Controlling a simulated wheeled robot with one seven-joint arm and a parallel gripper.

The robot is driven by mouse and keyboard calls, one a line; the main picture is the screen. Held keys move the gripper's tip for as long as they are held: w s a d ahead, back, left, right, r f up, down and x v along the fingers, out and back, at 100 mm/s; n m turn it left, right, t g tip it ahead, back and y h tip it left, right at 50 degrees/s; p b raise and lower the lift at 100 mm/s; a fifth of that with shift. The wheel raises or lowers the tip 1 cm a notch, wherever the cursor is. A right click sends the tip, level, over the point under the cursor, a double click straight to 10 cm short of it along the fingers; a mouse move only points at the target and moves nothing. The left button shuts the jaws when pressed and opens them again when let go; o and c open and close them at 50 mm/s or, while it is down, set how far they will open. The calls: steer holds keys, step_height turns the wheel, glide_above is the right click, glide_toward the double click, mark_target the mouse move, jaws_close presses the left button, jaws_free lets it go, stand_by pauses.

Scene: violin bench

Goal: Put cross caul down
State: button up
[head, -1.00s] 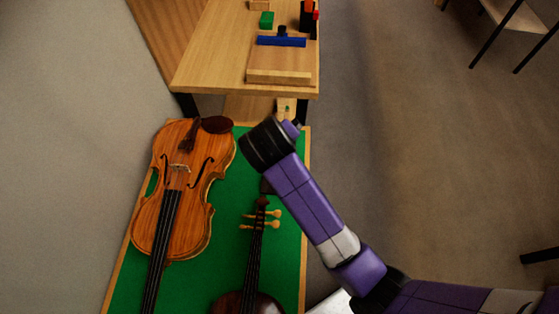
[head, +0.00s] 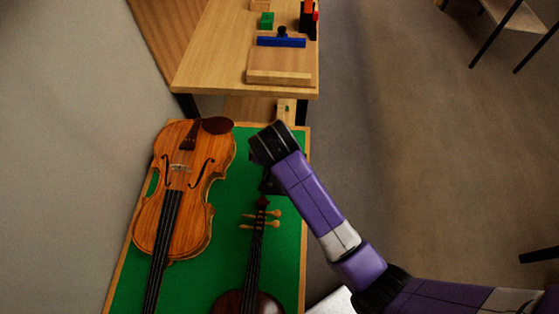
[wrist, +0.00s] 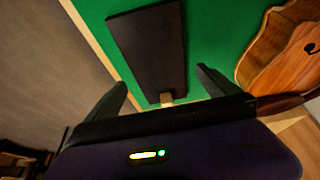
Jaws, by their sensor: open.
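A dark, flat rectangular piece (wrist: 148,50), which looks like the cross caul, lies over the green mat in the wrist view. A small pale wooden bit (wrist: 166,98) shows at its near end. My gripper (wrist: 161,78) is open, with one finger on each side of that near end; I see gaps between the fingers and the piece. In the head view a dark shape (head: 270,182) shows below my wrist, above the small violin's scroll; I cannot tell whether it is the caul or my fingers. Whether the piece rests fully on the mat is unclear.
An orange violin (head: 185,190) lies on the green mat (head: 285,265) at left. A smaller dark violin (head: 250,290) lies near the front. A wooden bench (head: 215,65) behind holds a blue bar (head: 281,42), a pale wooden strip (head: 278,77) and a green block (head: 266,20).

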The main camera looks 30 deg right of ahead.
steer(key=shift+x, duration=1.45)
steer(key=shift+c, duration=0.4)
steer(key=c, duration=1.5)
steer(key=shift+r+p, duration=1.45)
steer(key=shift+r, duration=8.65)
